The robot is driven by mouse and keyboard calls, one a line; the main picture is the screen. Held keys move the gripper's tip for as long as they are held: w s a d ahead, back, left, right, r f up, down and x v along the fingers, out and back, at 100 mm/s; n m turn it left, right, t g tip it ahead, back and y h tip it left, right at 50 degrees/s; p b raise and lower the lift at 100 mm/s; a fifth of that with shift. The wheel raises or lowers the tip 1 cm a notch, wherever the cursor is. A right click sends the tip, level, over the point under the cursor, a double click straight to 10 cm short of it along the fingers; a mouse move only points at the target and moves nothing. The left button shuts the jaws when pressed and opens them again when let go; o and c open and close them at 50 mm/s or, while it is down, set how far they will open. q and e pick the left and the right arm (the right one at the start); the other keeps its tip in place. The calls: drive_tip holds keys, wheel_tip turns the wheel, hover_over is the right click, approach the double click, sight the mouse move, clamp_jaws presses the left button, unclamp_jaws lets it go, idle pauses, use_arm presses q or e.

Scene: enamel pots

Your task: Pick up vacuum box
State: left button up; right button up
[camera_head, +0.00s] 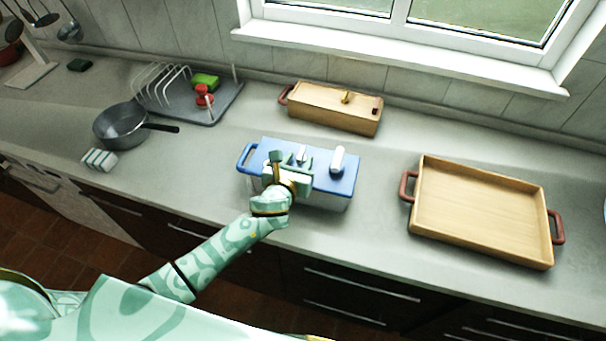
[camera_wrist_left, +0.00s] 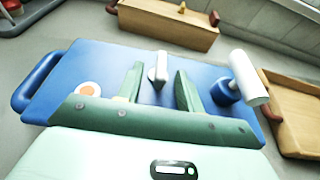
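The vacuum box (camera_head: 330,178) is a box with a blue lid and a pale, see-through-looking body, standing on the counter near its front edge. Its lid fills the middle of the left wrist view (camera_wrist_left: 100,65). My left gripper (camera_head: 292,163) is over the lid, open and empty. Its fingers (camera_wrist_left: 160,85) point toward the knob, one to each side; contact cannot be told. My right gripper is not in view.
A wooden box (camera_head: 330,108) with a lid stands behind. A wooden tray (camera_head: 480,208) with red handles lies to the right. A grey pan (camera_head: 122,124) and a dish rack (camera_head: 210,105) are at the left. Counter space is free between the vacuum box and the tray.

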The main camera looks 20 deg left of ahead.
use_arm(q)
clamp_jaws()
idle(1.3)
